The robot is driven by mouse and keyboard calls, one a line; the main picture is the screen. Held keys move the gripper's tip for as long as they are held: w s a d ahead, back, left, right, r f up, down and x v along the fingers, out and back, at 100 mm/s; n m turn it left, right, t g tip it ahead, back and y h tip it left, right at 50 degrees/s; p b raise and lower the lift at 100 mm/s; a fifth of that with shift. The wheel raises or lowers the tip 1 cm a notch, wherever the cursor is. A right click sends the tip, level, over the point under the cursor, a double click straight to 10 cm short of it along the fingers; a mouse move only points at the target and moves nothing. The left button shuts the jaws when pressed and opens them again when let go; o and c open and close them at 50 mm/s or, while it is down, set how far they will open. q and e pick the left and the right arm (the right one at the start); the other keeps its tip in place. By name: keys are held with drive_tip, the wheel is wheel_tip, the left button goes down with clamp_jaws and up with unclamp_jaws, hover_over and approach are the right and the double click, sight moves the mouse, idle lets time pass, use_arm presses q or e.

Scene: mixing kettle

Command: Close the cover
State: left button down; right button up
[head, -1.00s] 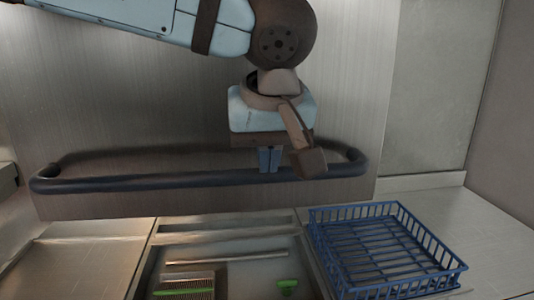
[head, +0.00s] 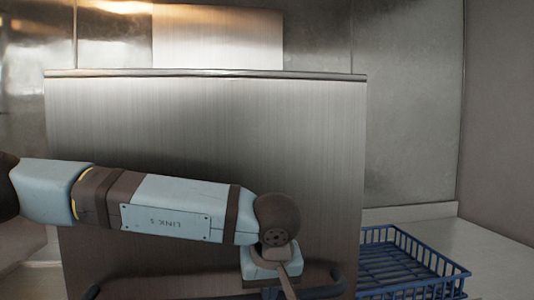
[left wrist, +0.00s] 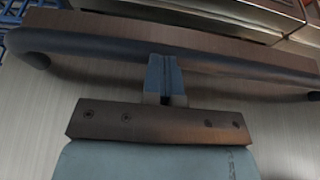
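The cover (head: 200,120) is a large brushed-metal panel that fills the middle of the head view. Its dark bar handle (head: 125,287) runs along the lower part and is cut off by the bottom edge of the picture. My left gripper (head: 271,292) is at the handle, its fingers mostly out of the picture there. In the left wrist view, the two fingers (left wrist: 164,75) are together, with their tips overlapping the handle (left wrist: 105,44). The bar runs across the fingers, and I see nothing between them. My right gripper is not in view.
A blue wire basket (head: 410,262) stands on the counter at the right, close to the cover's right edge. A metal wall (head: 410,110) is behind. The counter right of the basket (head: 495,250) is clear.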

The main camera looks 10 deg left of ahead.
use_arm(q)
wheel_tip(320, 180, down, 9)
drive_tip(key=b, duration=0.4)
drive_tip(key=shift+f, duration=0.2)
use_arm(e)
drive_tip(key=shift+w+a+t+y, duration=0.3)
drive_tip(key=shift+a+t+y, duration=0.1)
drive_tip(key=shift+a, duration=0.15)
